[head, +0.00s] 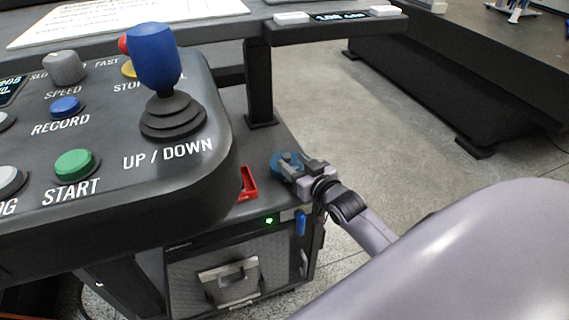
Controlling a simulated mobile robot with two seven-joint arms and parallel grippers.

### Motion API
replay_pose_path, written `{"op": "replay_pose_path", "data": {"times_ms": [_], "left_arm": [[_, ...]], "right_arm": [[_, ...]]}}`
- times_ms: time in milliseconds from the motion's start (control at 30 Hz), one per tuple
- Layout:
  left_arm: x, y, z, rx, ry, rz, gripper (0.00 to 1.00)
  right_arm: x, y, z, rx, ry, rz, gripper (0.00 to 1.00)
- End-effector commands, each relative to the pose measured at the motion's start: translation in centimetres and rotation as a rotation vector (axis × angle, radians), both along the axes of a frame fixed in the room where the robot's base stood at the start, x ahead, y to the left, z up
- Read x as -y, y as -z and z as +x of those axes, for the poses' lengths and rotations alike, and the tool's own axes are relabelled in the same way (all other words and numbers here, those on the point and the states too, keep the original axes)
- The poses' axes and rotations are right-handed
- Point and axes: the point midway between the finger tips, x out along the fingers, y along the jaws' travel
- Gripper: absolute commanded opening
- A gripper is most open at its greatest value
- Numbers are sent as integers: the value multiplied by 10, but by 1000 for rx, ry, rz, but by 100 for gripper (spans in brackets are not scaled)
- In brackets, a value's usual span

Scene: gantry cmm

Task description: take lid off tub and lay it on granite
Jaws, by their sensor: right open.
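A small teal-blue round thing (278,167) stands on the dark lower cabinet top, below the control console. It looks like the tub with its lid, but it is small and partly covered by my right gripper, so I cannot tell lid from tub. My right gripper (294,166) is open and right at the teal thing, coming from the right; I cannot tell whether its fingers touch it. My left gripper is not in view. I cannot make out for certain which surface is the granite.
The console with a blue joystick (155,60) and buttons fills the left foreground. A red tray (248,184) lies left of my right gripper. A dark post (259,85) rises behind it. A long dark machine base (440,85) stands at the back right. The floor between is clear.

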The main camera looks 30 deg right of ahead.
Motion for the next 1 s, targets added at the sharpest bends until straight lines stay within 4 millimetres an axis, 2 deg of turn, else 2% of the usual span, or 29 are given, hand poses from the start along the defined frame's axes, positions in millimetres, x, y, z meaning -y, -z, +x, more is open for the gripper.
{"op": "replay_pose_path", "data": {"times_ms": [300, 667, 800, 833, 1000], "left_arm": [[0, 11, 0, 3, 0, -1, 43], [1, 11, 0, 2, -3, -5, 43], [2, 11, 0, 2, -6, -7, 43], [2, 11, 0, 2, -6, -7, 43], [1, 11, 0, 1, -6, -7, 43]], "right_arm": [[3, 6, 38, 2, 0, 0, 52], [3, 6, 44, 0, 0, 0, 52], [3, 6, 43, 0, 0, 0, 6], [3, 6, 43, 0, 0, 0, 0], [3, 6, 43, 1, -1, 0, 0]]}}
